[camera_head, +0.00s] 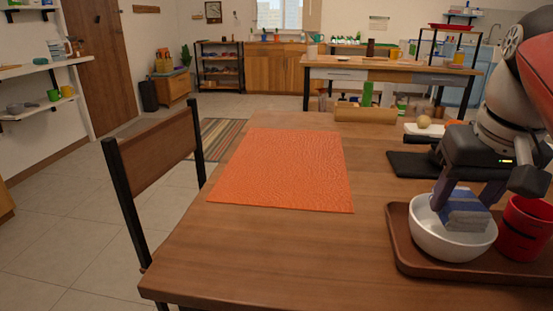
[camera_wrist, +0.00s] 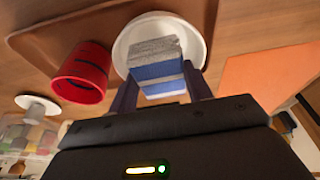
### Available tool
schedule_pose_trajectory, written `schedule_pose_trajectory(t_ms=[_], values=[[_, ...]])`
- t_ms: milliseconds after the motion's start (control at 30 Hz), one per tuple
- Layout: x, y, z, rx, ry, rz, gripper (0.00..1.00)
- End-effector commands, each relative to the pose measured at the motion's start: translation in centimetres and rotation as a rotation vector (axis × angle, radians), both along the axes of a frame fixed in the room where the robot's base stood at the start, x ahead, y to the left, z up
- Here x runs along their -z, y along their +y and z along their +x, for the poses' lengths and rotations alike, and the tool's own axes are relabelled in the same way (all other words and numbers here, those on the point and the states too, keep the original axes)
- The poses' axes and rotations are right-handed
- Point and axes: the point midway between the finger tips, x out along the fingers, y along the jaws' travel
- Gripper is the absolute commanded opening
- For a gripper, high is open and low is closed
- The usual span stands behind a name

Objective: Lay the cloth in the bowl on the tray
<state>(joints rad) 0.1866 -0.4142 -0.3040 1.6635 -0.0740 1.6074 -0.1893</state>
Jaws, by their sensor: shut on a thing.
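The cloth (camera_head: 466,213) is a folded blue and grey block, and it also shows in the wrist view (camera_wrist: 155,67). My gripper (camera_head: 464,200) is shut on it, with one finger on each side. The white bowl (camera_head: 452,244) stands upright on the brown tray (camera_head: 405,250), and its rim shows behind the cloth in the wrist view (camera_wrist: 124,42). The cloth's lower part appears within the bowl's opening. Whether it touches the bowl's bottom is hidden by the near wall.
A red cup (camera_head: 525,228) with a dark band stands on the tray close to the bowl's right. An orange mat (camera_head: 285,170) lies flat to the left. A dark flat pad (camera_head: 407,164) lies behind the tray. The table's front left is clear.

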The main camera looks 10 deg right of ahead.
Motion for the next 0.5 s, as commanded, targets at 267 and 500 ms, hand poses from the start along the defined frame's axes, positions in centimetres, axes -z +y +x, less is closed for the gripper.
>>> schedule_pose_trajectory(t_ms=[267, 500], values=[[0.00, 0.00, 0.00, 0.000, 0.000, 0.000, 0.31], [0.30, 0.00, 0.00, 0.000, 0.000, 0.000, 0.31]])
